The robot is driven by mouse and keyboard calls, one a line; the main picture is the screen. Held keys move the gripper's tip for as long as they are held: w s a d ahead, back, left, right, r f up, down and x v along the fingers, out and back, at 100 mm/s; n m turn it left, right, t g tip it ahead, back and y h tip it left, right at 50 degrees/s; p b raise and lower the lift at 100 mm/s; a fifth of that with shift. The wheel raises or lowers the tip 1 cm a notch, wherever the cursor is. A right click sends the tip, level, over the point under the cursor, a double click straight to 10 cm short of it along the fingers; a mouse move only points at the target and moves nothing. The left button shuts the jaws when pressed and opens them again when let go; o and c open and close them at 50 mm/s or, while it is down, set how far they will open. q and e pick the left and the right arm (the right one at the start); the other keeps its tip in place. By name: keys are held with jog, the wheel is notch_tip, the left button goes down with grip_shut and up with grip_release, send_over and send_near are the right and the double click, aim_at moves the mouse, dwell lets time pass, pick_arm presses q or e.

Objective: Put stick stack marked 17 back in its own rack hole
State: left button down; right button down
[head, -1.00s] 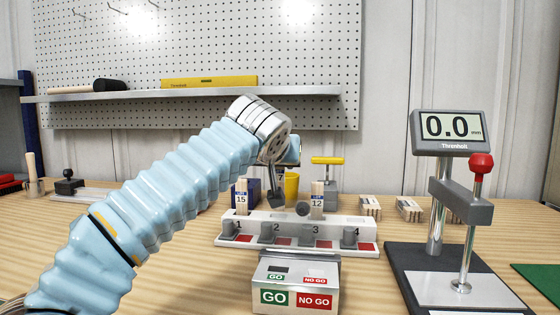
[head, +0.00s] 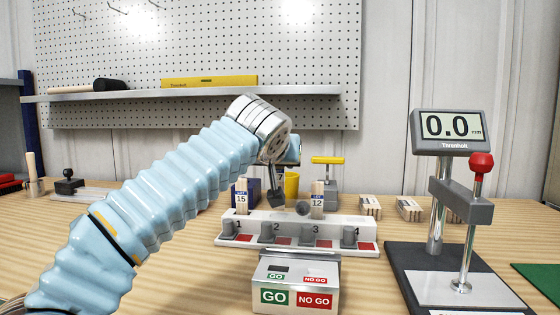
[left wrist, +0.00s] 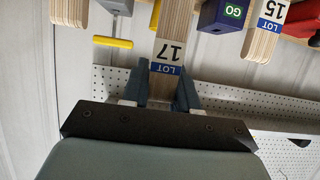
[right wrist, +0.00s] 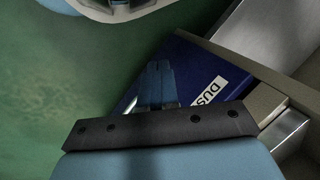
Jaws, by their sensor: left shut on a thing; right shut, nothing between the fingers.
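Stick stack 17 (left wrist: 177,25) shows in the left wrist view, its LOT 17 label beside the fingertips. My left gripper (left wrist: 162,78) is shut on it. In the head view my left gripper (head: 277,200) points down over the rack (head: 345,228), between stack 15 (head: 241,197) and stack 12 (head: 317,198), around number 2. My left wrist and fingers mostly hide stack 17 there; I cannot tell whether its lower end is in a hole. My right gripper (right wrist: 157,88) is shut and empty in the right wrist view, outside the head view.
A GO / NO GO box (head: 296,285) stands before the rack. A gauge stand (head: 438,225) reading 0.0 stands at right. A dark blue box (right wrist: 200,75) lies near my right gripper.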

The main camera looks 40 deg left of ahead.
aim_at(278, 181)
pick_arm(q)
jog(key=shift+f+b, duration=2.25)
jog(key=shift+f, duration=0.2)
jog(key=c, duration=0.8)
grip_release()
